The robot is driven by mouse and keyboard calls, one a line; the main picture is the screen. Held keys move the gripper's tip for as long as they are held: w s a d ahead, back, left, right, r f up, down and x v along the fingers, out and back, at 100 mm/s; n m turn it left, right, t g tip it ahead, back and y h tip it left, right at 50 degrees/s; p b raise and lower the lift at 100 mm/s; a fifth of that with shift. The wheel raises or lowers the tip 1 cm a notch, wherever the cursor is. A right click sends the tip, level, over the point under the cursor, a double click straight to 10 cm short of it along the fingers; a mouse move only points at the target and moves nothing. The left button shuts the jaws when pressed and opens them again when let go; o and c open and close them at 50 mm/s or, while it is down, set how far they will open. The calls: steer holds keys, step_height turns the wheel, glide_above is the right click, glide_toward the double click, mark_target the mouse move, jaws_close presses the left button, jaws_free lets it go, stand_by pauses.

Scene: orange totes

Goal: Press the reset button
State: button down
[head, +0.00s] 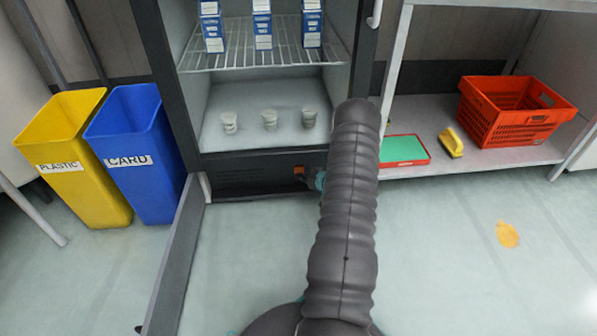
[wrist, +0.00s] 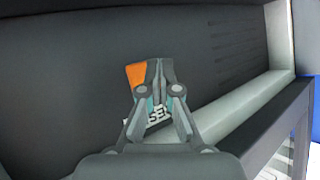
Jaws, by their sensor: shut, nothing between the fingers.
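The reset button is an orange piece (head: 299,170) on the dark panel at the bottom of the open fridge in the head view. In the wrist view the orange piece (wrist: 134,76) shows just left of my fingertips, partly hidden by them. A white label (wrist: 157,115) with black letters, partly covered, shows between and behind my fingers. My gripper (wrist: 158,68) is shut and empty, its tips close in front of the panel. I cannot tell whether the tips touch the button. In the head view my gripper (head: 318,180) is mostly hidden behind my arm.
The fridge (head: 265,170) stands open, with blue-and-white cartons (head: 262,25) and cups (head: 269,119) on its shelves. Its door (head: 172,265) swings out at left. Yellow (head: 75,160) and blue (head: 140,155) bins stand left. A shelf at right holds an orange tote (head: 510,115).

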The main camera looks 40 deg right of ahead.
steer(key=shift+w+d, duration=0.45)
steer(key=shift+w, duration=0.25)
stand_by(1.1)
steer(key=shift+s, duration=0.1)
stand_by(0.4)
steer(key=shift+s+a, duration=0.45)
steer(key=shift+s, duration=0.2)
steer(key=shift+s+a+p, duration=0.2)
steer(key=shift+s+a, duration=0.25)
steer(key=shift+s, duration=0.25)
steer(key=shift+s+a+p, duration=0.2)
steer(key=shift+s+a, duration=0.2)
steer(key=shift+s, duration=0.35)
steer(key=shift+s+a+p, duration=0.2)
steer(key=shift+s+a, duration=0.25)
steer(key=shift+s, duration=0.25)
